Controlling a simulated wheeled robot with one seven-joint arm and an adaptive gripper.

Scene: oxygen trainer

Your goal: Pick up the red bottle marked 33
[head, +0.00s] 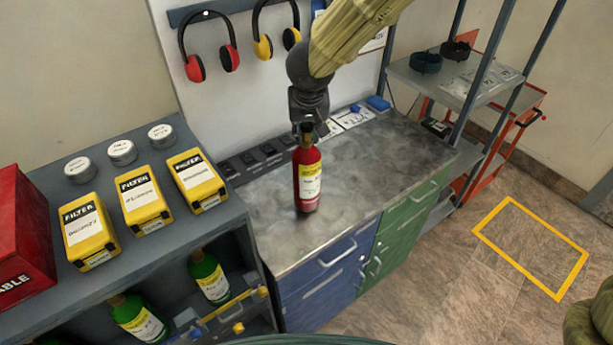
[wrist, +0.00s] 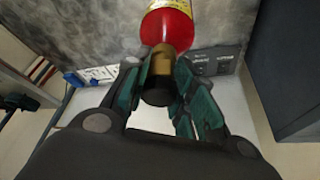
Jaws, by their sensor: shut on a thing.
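The red bottle (head: 307,182) stands upright on or just above the grey worktop in the head view. It has a yellow and white label, whose number is too small to read. My gripper (head: 307,127) comes down from above and is shut on the bottle's neck. In the wrist view, my gripper (wrist: 160,88) has its greenish fingers on either side of the brass and black neck. The red shoulder of the bottle (wrist: 167,28) shows beyond them. Whether the base touches the worktop is not clear.
The worktop (head: 390,155) is clear to the right of the bottle. A shelf (head: 235,240) on the left holds yellow filter boxes (head: 142,198), white tins and green bottles (head: 209,277). Ear defenders (head: 210,62) hang behind. A metal rack (head: 470,85) stands at the right.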

